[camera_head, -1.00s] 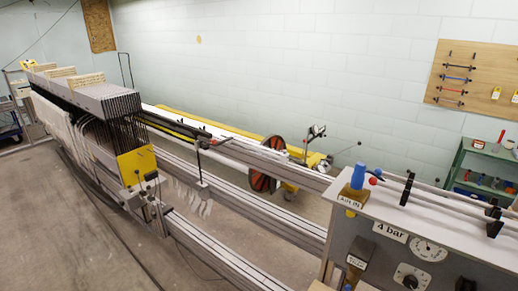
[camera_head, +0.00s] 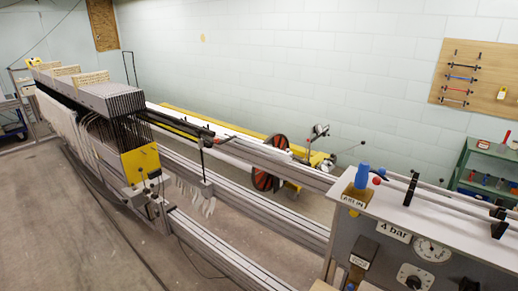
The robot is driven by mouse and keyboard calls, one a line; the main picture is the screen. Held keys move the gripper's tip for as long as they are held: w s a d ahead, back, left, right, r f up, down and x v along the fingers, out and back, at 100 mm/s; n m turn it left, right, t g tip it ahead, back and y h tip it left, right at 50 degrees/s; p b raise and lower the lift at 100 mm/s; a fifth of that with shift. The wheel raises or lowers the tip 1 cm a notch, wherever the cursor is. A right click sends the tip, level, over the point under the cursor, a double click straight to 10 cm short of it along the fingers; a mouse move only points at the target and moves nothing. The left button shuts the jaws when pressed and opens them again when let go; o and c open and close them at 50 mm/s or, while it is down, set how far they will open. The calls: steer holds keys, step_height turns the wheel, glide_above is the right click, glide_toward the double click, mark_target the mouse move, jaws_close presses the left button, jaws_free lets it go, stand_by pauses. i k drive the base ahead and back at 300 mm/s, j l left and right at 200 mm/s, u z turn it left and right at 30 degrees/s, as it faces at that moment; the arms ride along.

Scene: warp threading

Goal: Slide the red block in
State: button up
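I see no thing that I can clearly tell is the red block. A small round red knob (camera_head: 377,181) sits beside a blue upright part (camera_head: 362,177) on top of the grey control cabinet (camera_head: 448,222) at the lower right. The cabinet carries a "4 bar" label (camera_head: 393,231), a pressure gauge (camera_head: 432,250) and a black dial (camera_head: 413,281). The long threading machine (camera_head: 110,105) with its grey slatted stack and yellow plate (camera_head: 140,161) stands at the left. My gripper and arm are not in view.
Metal rails (camera_head: 255,232) run from the machine towards the cabinet. A red-and-black wheel (camera_head: 268,168) stands behind them. A green shelf (camera_head: 487,165) and a wooden tool board (camera_head: 480,75) are at the right. Bare floor (camera_head: 70,235) lies at the lower left.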

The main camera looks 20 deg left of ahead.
mark_target(216, 140)
steer(key=i+j, duration=0.1)
steer(key=j, duration=0.35)
steer(key=i+j+u, duration=0.15)
steer(key=j, duration=0.25)
steer(key=i+j, duration=0.1)
steer(key=j, duration=0.35)
steer(key=i+j+u, duration=0.15)
steer(key=j, duration=0.3)
steer(key=i+j, duration=0.15)
steer(key=j, duration=0.25)
steer(key=i+j+u, duration=0.15)
steer(key=j, duration=0.25)
steer(key=i+j, duration=0.2)
steer(key=j, duration=0.2)
steer(key=i+j+u, duration=0.15)
steer(key=i+u, duration=0.65)
steer(key=u, duration=0.15)
steer(key=i+j+u, duration=0.1)
steer(key=i, duration=0.05)
